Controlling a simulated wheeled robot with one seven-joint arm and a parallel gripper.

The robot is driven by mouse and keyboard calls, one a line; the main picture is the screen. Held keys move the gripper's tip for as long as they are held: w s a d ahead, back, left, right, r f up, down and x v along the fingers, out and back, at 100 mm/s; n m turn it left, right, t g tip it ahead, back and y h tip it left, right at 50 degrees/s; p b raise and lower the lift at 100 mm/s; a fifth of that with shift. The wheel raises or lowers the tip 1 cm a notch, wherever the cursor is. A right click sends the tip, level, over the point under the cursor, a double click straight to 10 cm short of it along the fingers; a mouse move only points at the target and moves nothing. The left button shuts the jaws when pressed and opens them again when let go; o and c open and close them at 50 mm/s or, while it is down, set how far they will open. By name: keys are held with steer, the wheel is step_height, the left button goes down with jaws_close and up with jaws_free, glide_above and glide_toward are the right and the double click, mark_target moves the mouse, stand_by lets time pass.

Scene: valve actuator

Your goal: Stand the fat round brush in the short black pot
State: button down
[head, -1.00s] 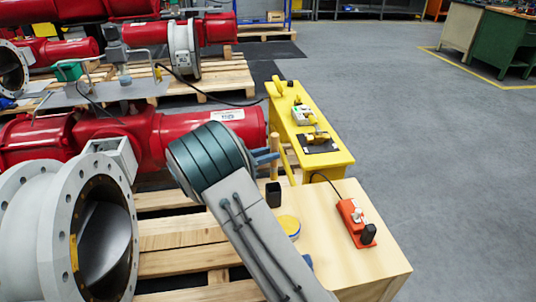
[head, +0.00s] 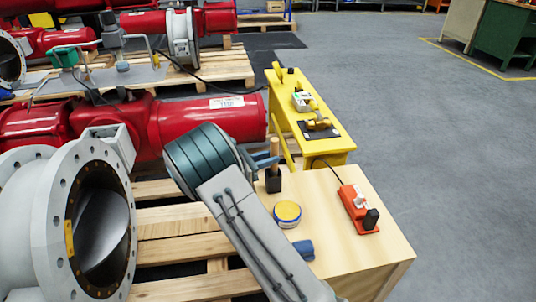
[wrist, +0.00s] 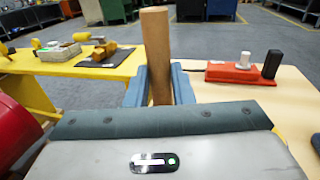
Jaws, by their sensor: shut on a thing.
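The brush shows as an upright wooden handle (wrist: 156,55) in the wrist view, between the two blue fingers of my gripper (wrist: 160,85). In the head view the handle (head: 274,150) rises straight above the short black pot (head: 273,183) on the light wooden table. The brush's fat head is hidden, and the handle's lower end appears to be in the pot. My gripper (head: 267,160) is shut on the handle, a little above the pot.
A yellow-lidded round tin (head: 287,212) and a blue object (head: 303,249) lie near the pot. An orange box (head: 357,208) with a cable sits to the right on the wooden table (head: 335,250). A yellow bench (head: 335,146) stands behind; a big grey flange (head: 75,160) is left.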

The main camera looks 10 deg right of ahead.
steer(key=shift+f, duration=0.15)
steer(key=c, duration=1.2)
jaws_free()
steer(key=shift+o, duration=0.2)
steer(key=shift+a, duration=0.1)
steer(key=p+v, duration=0.2)
steer(key=v, duration=1.1)
steer(key=shift+a, duration=0.35)
steer(key=shift+s, duration=0.15)
